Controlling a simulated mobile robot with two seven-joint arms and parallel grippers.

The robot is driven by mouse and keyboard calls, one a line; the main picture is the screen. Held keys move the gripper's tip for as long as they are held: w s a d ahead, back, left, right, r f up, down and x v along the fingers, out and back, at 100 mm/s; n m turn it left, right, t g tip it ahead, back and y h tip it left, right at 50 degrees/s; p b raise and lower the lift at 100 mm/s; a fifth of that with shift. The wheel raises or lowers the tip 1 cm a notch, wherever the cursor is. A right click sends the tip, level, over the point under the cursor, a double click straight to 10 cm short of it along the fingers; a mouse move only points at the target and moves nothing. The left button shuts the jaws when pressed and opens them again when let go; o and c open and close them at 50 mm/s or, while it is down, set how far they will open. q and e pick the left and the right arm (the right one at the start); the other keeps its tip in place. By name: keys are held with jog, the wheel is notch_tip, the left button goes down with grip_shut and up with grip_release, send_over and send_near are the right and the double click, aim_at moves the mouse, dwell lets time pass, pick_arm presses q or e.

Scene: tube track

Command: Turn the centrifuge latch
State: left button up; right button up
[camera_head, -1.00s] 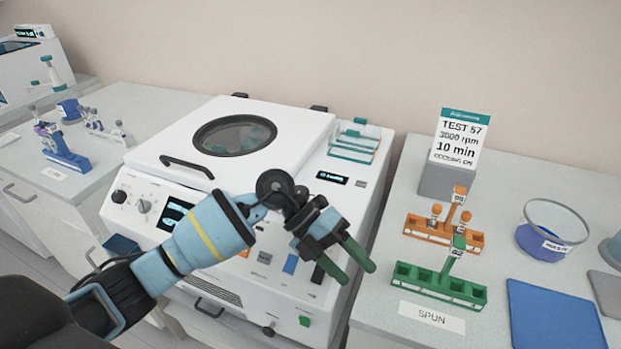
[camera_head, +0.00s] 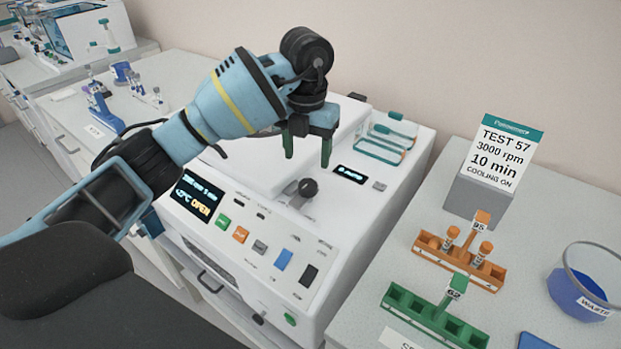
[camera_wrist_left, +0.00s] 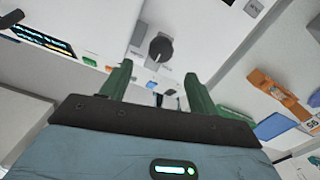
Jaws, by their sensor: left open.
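The white centrifuge (camera_head: 345,275) stands in the middle of the head view. Its latch is a round black knob (camera_head: 308,188) on a short stem at the front edge of the top, and the knob also shows in the left wrist view (camera_wrist_left: 160,48). The panel display (camera_head: 198,196) reads OPEN. My left gripper (camera_head: 307,154) points down with two green fingers apart and empty, just above and behind the knob in the picture. In the left wrist view its fingers (camera_wrist_left: 158,74) lie either side of the knob's line, with no contact visible.
A teal-edged rack (camera_head: 385,140) stands on the centrifuge's rear right. On the right bench are an orange rack (camera_head: 458,268) with tubes, a green rack (camera_head: 432,318), a sign (camera_head: 497,155) and a waste bowl (camera_head: 582,285).

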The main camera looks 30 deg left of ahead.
aim_at(307, 184)
pick_arm(q)
jog(key=shift+f, duration=3.95)
jog(key=c, duration=1)
